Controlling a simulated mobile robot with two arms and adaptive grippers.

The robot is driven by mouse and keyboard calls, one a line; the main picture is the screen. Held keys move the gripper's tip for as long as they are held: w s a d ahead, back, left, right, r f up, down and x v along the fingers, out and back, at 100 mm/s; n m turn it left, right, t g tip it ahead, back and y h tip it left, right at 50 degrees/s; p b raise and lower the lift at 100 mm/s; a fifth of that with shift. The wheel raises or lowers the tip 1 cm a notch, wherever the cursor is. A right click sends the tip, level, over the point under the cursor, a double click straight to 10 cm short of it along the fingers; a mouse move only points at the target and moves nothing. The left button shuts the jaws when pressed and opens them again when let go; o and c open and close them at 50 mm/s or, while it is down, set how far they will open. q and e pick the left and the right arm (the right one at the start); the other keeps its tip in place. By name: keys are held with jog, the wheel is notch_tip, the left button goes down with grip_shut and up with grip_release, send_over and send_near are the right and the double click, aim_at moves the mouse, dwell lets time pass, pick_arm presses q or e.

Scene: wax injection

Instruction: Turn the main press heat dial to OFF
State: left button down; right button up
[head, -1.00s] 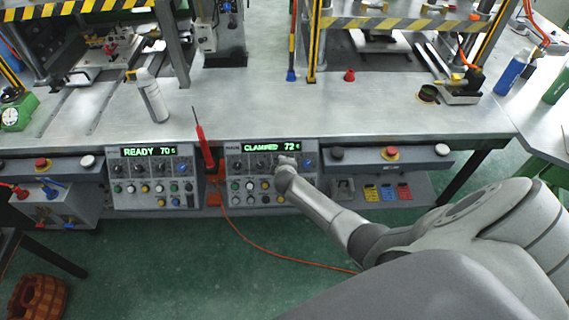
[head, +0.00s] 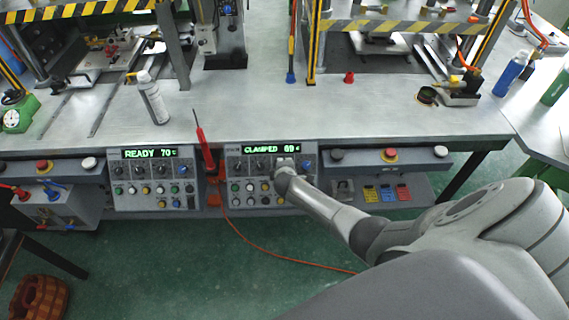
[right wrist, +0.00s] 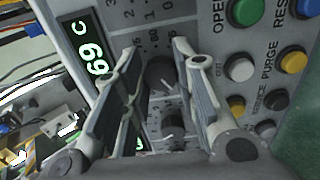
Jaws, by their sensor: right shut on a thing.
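The right control panel (head: 243,186) on the bench front has a green display (head: 270,149) reading CLAMPED 69. In the right wrist view the display (right wrist: 91,60) shows 69 C. My right gripper (head: 285,163) is at the upper row of dials, just left of the blue knob (head: 309,168). In the right wrist view its fingers (right wrist: 155,62) are on either side of a dark dial (right wrist: 160,73), shut on it. A second dark dial (right wrist: 172,121) shows nearer the palm. The gripped dial's pointer and the OFF mark are not readable. My left gripper is not in view.
The left control panel (head: 150,190) reads READY 70. A red screwdriver-like tool (head: 203,145) stands between the panels. Push buttons (right wrist: 240,68) lie close beside the right finger. An orange cable (head: 275,257) runs across the floor. A spray can (head: 152,100) stands on the bench.

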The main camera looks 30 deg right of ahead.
jog(key=o, duration=1)
jog(key=shift+v, duration=5.95)
